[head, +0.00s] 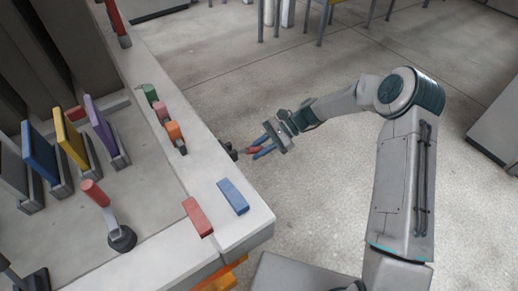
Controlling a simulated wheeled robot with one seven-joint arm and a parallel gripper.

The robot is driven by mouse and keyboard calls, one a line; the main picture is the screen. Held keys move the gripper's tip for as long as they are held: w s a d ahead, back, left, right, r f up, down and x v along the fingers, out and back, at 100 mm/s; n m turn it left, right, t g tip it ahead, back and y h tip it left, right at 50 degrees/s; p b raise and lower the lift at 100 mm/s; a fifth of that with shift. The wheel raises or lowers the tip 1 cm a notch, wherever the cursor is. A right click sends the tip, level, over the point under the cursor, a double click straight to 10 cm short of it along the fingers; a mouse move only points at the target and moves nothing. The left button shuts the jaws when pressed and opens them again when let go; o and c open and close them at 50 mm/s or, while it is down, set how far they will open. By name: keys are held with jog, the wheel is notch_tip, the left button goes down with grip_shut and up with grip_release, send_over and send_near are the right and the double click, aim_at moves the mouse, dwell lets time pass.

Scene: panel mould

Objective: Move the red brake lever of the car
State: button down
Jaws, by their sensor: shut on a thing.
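A red lever handle (253,150) sticks out from a dark mount (230,151) on the outer right side of the panel. Another lever with a red cylindrical grip (93,193) stands tilted on a round dark base inside the panel's tray, apart from my gripper. The frame does not show a label telling which is the brake lever.
The pale panel rim (215,180) carries a red block (197,216), a blue block (233,196) and small green, pink and orange pieces. Coloured upright plates (70,140) stand at left. A red-topped part (116,18) is at the top. Open floor (300,215) lies right of the panel.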

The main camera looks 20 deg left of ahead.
jog(key=c, duration=1.3)
grip_release()
jog(key=shift+s+a, duration=0.15)
jog(key=shift+s, duration=0.1)
jog(key=shift+o, duration=0.2)
jog(key=shift+w, duration=0.1)
jog(key=shift+w+d, duration=0.1)
jog(key=shift+d, duration=0.1)
jog(key=shift+w+d+r, duration=0.15)
jog(key=shift+w+d, duration=0.05)
jog(key=v, duration=1.2)
jog(key=shift+w+d+r, duration=0.2)
jog(key=shift+d, duration=0.1)
